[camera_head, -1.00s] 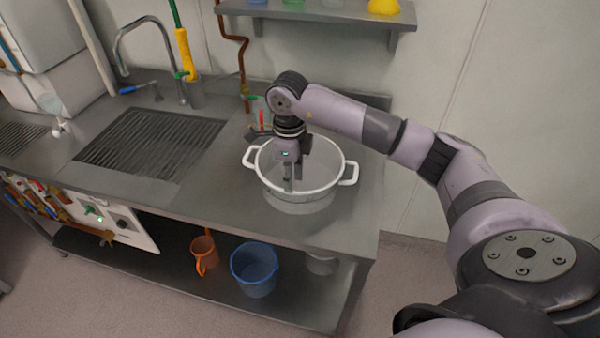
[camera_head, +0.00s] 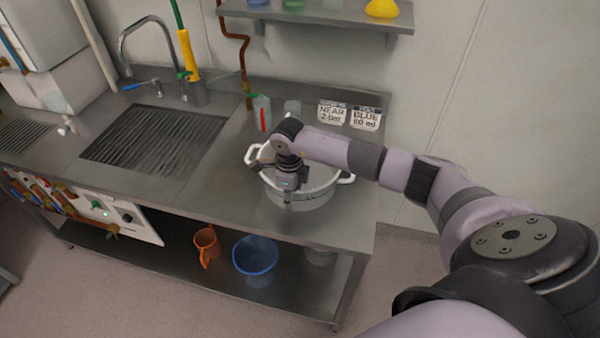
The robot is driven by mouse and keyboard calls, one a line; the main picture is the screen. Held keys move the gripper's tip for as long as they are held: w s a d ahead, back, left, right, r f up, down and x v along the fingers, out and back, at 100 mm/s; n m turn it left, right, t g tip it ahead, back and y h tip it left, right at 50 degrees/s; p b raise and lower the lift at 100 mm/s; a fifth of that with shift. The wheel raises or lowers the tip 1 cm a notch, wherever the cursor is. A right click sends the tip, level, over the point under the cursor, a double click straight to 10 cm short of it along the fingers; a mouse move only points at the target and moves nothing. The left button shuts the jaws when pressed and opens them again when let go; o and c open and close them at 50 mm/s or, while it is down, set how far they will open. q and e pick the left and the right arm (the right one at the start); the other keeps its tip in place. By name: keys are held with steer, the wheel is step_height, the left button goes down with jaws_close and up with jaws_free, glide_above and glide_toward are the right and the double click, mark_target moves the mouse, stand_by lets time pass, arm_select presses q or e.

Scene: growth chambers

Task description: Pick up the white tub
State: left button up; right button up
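The white tub (camera_head: 318,194) is a round pot-like vessel with two side handles. It stands upright on the right part of the steel counter. My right gripper (camera_head: 288,199) is over the tub's near-left side, low at the rim, with the wrist above it hiding part of the opening. The fingers are small and dark, and I cannot tell whether they are open or closed on the tub's wall. My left gripper is not in view.
The steel counter (camera_head: 227,205) has a grated sink (camera_head: 150,142) on the left. Clear cups (camera_head: 292,108) and two labels (camera_head: 333,113) are behind the tub. A blue bucket (camera_head: 255,258) and an orange jug (camera_head: 207,246) are on the lower shelf. A wall shelf (camera_head: 330,17) hangs above.

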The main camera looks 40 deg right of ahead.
steer(key=shift+c, duration=0.2)
jaws_close()
stand_by(0.4)
